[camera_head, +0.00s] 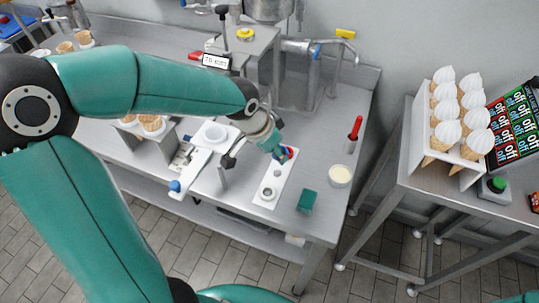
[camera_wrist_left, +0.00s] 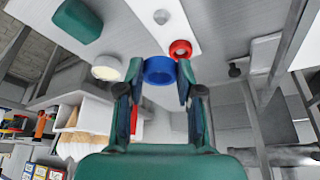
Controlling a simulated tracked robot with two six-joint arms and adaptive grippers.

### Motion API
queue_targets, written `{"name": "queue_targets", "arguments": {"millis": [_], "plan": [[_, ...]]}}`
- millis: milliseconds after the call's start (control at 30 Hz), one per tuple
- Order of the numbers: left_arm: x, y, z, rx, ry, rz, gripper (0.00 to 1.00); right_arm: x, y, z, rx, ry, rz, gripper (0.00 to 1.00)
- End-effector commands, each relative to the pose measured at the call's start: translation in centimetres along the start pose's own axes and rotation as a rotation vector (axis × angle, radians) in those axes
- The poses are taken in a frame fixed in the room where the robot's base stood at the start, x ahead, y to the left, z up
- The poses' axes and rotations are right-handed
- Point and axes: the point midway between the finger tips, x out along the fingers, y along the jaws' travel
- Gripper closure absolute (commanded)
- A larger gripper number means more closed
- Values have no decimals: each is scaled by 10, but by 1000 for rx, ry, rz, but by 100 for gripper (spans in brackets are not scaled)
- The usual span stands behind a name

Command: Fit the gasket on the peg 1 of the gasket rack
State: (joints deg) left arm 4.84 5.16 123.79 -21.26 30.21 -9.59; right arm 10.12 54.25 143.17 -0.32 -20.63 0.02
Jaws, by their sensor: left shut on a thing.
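My left gripper (camera_head: 284,153) is shut on a blue ring-shaped gasket (camera_wrist_left: 159,71), held between its fingertips in the left wrist view. The gasket rack appears to be the white strip (camera_head: 286,181) on the steel table, also in the left wrist view (camera_wrist_left: 181,22). A red ring (camera_wrist_left: 180,48) sits at the strip's end, close beside the blue gasket. A grey peg (camera_wrist_left: 161,17) stands farther along the strip. A pale ring (camera_head: 268,192) lies at its near end in the head view. I cannot tell which peg is peg 1. My right gripper is not in view.
A green block (camera_head: 307,201) and a cream-filled cup (camera_head: 340,176) stand right of the strip. A red-handled tool (camera_head: 355,128) lies behind. Cones with white swirls (camera_head: 447,130) fill a right-hand holder.

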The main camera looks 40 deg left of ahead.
Motion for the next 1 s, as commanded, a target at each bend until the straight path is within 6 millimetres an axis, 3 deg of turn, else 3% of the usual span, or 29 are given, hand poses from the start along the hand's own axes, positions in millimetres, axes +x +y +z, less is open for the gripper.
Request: {"name": "queue_targets", "arguments": {"millis": [567,1000], "plan": [[-3,-1,7,16,7,9,81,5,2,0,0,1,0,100],[30,-1,21,15,6,9,81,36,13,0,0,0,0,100]]}}
